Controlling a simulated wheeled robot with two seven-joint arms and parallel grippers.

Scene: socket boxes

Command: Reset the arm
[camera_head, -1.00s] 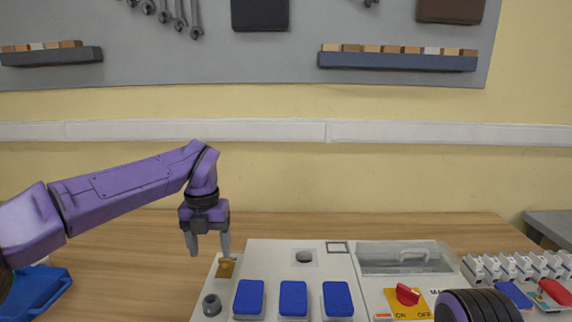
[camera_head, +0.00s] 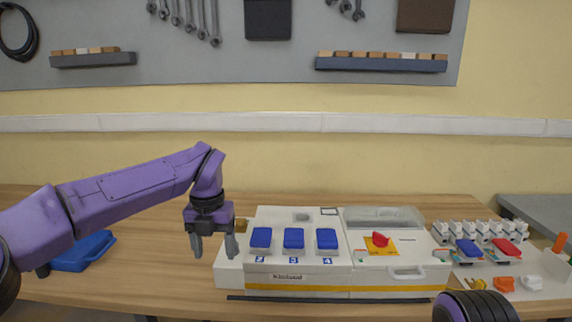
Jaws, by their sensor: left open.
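My left arm (camera_head: 130,188) is purple and reaches in from the left edge. My left gripper (camera_head: 214,250) points down with its two grey fingers apart and nothing between them. In the picture it overlaps the left end of a white socket box (camera_head: 325,292) with blue covers (camera_head: 294,238). The gripper looks nearer to me than the box, and I see no contact. Only a dark rounded part of my right arm (camera_head: 475,308) shows at the bottom right; its gripper is out of the picture.
A blue case (camera_head: 85,252) lies on the wooden table (camera_head: 140,275) behind my left arm. A red switch (camera_head: 381,240) is on the box. Right of it stand white breakers (camera_head: 480,230) and small coloured parts (camera_head: 503,284). A tool board (camera_head: 290,60) hangs behind.

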